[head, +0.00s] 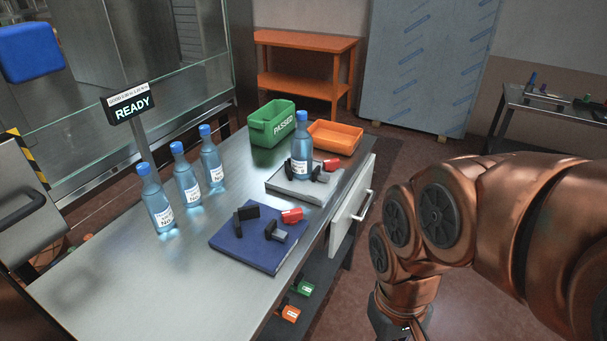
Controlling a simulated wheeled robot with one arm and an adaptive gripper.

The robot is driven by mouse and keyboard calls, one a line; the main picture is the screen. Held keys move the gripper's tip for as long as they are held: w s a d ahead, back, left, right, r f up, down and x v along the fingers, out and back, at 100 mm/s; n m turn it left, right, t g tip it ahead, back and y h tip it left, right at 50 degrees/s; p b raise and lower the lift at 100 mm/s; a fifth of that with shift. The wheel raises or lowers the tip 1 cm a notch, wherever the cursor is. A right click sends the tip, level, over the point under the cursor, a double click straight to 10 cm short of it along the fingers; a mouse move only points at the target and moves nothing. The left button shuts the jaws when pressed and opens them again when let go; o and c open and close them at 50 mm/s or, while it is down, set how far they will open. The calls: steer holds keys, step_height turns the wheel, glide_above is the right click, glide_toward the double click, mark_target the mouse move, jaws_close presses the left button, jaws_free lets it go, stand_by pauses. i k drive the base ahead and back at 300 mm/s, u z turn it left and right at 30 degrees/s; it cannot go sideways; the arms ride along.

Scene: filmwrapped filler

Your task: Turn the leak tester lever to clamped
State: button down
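Two clamp fixtures stand on the steel table. The grey fixture (284,184) holds a blue-capped bottle (301,151) upright between black jaws, with a red lever (332,164) at its right. The blue fixture (236,248), nearer me, has two black jaws standing apart with nothing between them and a red lever (292,215) at its back right. I cannot read a label telling which is the leak tester. My copper arm comes in from the right; my gripper (408,330) is cut off by the bottom edge, right of the table and away from both levers. Its fingers are not clear.
Three bottles (187,178) stand in a row at the table's left, near a READY sign (132,106). A green PASSED bin (257,128) and an orange tray (347,135) are at the far end. The table's near-left surface (120,285) is clear. A drawer front (350,210) faces right.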

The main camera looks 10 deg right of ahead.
mark_target(329, 165)
steer(key=z, duration=0.05)
steer(key=k, duration=0.5)
steer(key=z, duration=0.95)
steer(key=i, duration=0.8)
steer(key=u, duration=1.65)
steer(key=i, duration=0.5)
steer(key=u, duration=0.05)
